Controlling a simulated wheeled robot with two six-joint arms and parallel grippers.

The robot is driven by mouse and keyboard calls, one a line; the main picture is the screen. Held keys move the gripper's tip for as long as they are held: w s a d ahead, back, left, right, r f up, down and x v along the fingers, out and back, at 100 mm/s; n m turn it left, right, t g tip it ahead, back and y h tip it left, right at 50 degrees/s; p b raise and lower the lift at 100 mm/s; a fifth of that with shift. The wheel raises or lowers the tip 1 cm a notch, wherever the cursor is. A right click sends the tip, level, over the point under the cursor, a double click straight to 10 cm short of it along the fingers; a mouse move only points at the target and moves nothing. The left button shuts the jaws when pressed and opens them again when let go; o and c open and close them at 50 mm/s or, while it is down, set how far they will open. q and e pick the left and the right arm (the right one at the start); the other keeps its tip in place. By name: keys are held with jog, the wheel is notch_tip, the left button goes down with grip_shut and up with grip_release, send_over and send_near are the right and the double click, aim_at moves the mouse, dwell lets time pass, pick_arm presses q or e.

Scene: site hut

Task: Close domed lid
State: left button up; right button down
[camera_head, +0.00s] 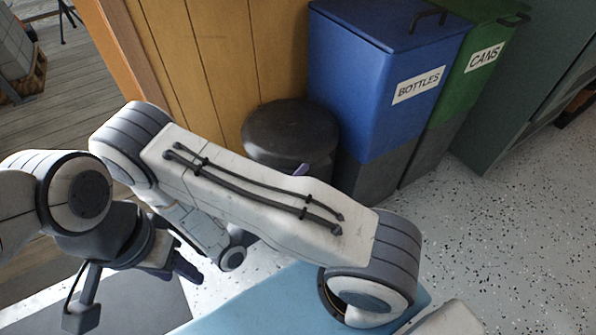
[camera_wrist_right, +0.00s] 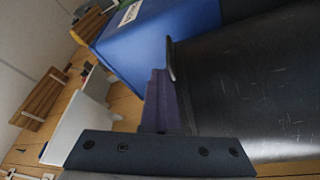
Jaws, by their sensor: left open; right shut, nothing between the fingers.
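A dark round bin with a domed lid (camera_head: 290,128) stands against the wooden wall in the head view. The lid appears to lie over the bin's top; I cannot tell whether it is fully shut. My right arm hides the bin's lower part. My right gripper (camera_head: 302,170) is shut and empty at the bin's front, mostly hidden behind my forearm. In the right wrist view, its purple fingers (camera_wrist_right: 163,102) are close beside a dark scratched surface (camera_wrist_right: 255,85) with a small lip; contact is unclear. My left gripper (camera_head: 178,266) is open at lower left, away from the bin.
A blue bin labelled BOTTLES (camera_head: 375,85) stands right beside the dark bin, with a green CANS bin (camera_head: 470,70) beyond it. A grey-green cabinet (camera_head: 530,80) is at the right. The speckled floor (camera_head: 500,230) in front is clear. A light blue surface (camera_head: 270,305) lies at the bottom.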

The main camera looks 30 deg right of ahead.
jog(key=shift+f, duration=0.4)
notch_tip(320, 180, up, 5)
jog(key=p, duration=0.3)
jog(key=shift+d+r, duration=0.1)
jog(key=shift+r, duration=0.1)
jog(key=s+d+r+p, duration=0.6)
jog(key=s+p, duration=0.3)
jog(key=p, duration=0.1)
jog(key=shift+s+d+r, duration=0.2)
jog(key=shift+s+d, duration=0.1)
